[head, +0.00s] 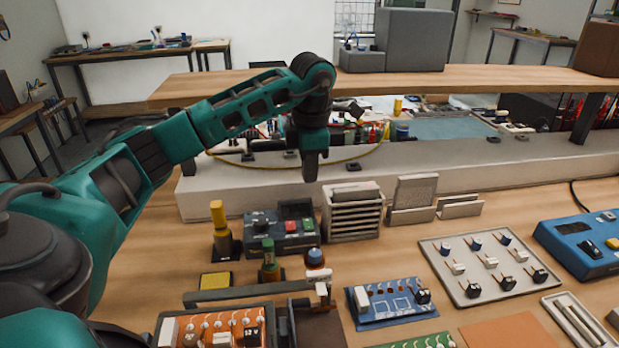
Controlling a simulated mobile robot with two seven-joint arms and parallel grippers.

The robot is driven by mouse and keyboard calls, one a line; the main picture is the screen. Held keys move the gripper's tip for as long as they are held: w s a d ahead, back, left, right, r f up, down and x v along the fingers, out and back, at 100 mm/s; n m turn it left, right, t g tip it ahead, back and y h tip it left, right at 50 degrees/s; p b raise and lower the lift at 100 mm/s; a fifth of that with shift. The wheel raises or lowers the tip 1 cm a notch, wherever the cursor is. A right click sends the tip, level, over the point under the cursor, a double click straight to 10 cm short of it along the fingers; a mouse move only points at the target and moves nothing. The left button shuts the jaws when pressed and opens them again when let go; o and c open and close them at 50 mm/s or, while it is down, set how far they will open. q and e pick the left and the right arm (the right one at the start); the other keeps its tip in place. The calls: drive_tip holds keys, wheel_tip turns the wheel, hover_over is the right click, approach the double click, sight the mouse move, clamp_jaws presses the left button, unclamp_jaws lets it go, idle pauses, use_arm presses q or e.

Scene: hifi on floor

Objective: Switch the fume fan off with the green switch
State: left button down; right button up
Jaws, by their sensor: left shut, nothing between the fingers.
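A dark switch box (268,243) stands on the workbench in the middle of the head view. A green switch (308,225) and a red switch (292,227) sit side by side on it, the green one at the right. A pale slatted box (352,217), which may be the fume fan, stands just right of the switch box. Whether a fan is running cannot be told. My left gripper (311,176) points down, shut and empty, above and apart from the green switch. My right gripper is not in view.
A yellow-topped post (219,228) stands left of the switch box, and a green-topped bottle (269,260) stands in front of it. A raised pale ledge (430,178) runs behind. A blue circuit board (388,303) and a parts tray (488,267) lie to the right.

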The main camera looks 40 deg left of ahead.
sight(309, 227)
use_arm(q)
drive_tip(key=f, duration=0.8)
drive_tip(key=w+a+f, duration=0.1)
drive_tip(key=f, duration=0.2)
drive_tip(key=shift+a+f, duration=0.1)
drive_tip(key=shift+f, duration=0.3)
drive_tip(key=shift+a+f+b, duration=0.1)
drive_tip(key=shift+f+b, duration=0.3)
drive_tip(key=shift+f, duration=0.05)
drive_tip(key=shift+s+r, duration=0.1)
drive_tip(key=shift+r, duration=0.05)
drive_tip(key=shift+s+d+p, duration=0.35)
drive_tip(key=shift+d+p, duration=0.15)
drive_tip(key=shift+p, duration=0.1)
drive_tip(key=shift+s+d, duration=0.2)
drive_tip(key=shift+d, duration=0.05)
